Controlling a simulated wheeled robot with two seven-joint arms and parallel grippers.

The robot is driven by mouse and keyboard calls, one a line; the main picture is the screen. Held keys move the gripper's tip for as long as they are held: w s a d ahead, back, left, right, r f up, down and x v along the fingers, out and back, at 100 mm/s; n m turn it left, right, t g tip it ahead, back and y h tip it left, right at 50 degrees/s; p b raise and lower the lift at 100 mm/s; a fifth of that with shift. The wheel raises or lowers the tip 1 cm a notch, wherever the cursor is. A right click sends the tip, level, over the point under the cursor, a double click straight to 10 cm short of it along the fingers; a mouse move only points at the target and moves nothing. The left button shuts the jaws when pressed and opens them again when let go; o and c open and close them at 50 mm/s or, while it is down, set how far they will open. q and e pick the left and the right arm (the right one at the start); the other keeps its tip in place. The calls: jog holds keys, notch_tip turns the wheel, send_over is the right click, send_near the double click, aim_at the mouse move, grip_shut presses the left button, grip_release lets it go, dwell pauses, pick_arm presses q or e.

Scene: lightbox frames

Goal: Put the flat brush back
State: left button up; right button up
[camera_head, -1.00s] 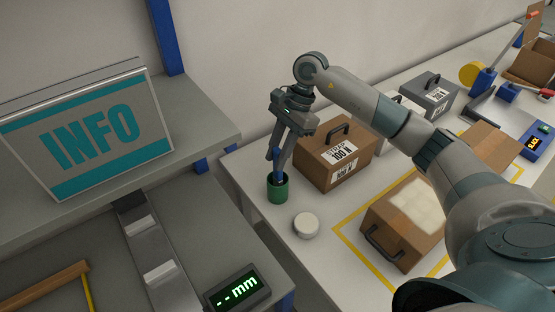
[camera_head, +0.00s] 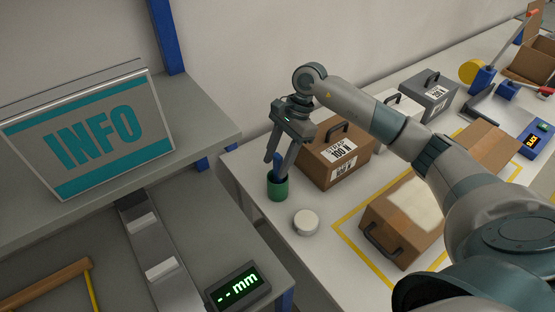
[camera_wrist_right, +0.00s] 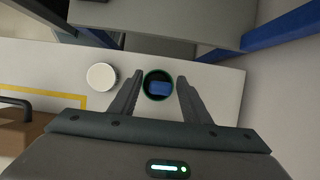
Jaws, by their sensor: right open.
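The flat brush (camera_head: 278,166), with its blue handle up, stands in a green cup (camera_head: 278,188) near the left end of the white table. In the right wrist view the brush (camera_wrist_right: 159,88) shows as a blue end inside the round green cup (camera_wrist_right: 147,94). My right gripper (camera_head: 279,169) is open just above the cup, with its fingers on either side of the brush and apart from it. It also shows in the right wrist view (camera_wrist_right: 157,90) with a gap around the cup. The lower part of the brush is hidden in the cup. My left gripper is not in view.
A round white lid-like object (camera_head: 306,222) lies close to the cup. A brown case (camera_head: 335,160) with a handle stands behind it. Another brown case (camera_head: 402,222) sits in a yellow-taped area. A grey bench with an INFO sign (camera_head: 95,138) is on the left.

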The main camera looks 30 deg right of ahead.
jog(key=shift+r, duration=0.1)
jog(key=shift+w+d+r+b, duration=0.1)
jog(key=shift+d+r+b, duration=0.15)
jog(key=shift+r+b, duration=0.15)
jog(key=b+v, duration=0.4)
jog(key=v, duration=0.7)
jog(key=shift+b, duration=0.3)
jog(key=shift+a, duration=0.1)
